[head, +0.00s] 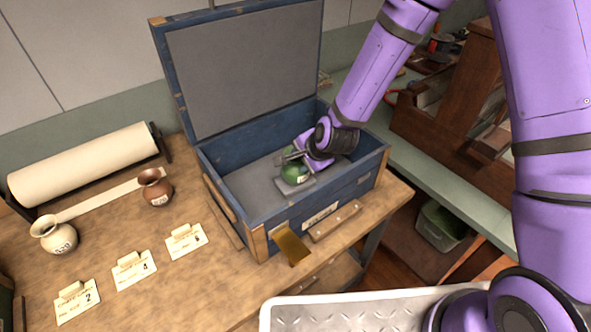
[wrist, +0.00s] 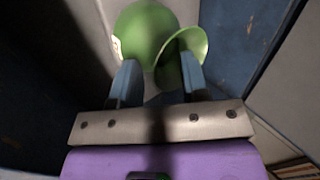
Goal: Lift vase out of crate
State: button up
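The green vase (head: 292,170) is inside the blue wooden crate (head: 232,160), low down near a grey insert. It carries a small pale label. In the wrist view the vase (wrist: 142,28) shows its round body, with its flared rim tilted toward the right finger. My gripper (head: 293,158) reaches down into the crate at the vase and hides part of it. Its two fingers (wrist: 158,75) are apart, with the vase at their tips. Whether both fingers press on the vase cannot be told.
The crate's lid (head: 245,65) stands open at the back. A brown vase (head: 155,188) and a cream vase (head: 54,235) stand on the wooden table to the left, near several label cards and a paper roll (head: 85,165). A brass latch (head: 291,247) hangs at the crate's front.

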grip_shut()
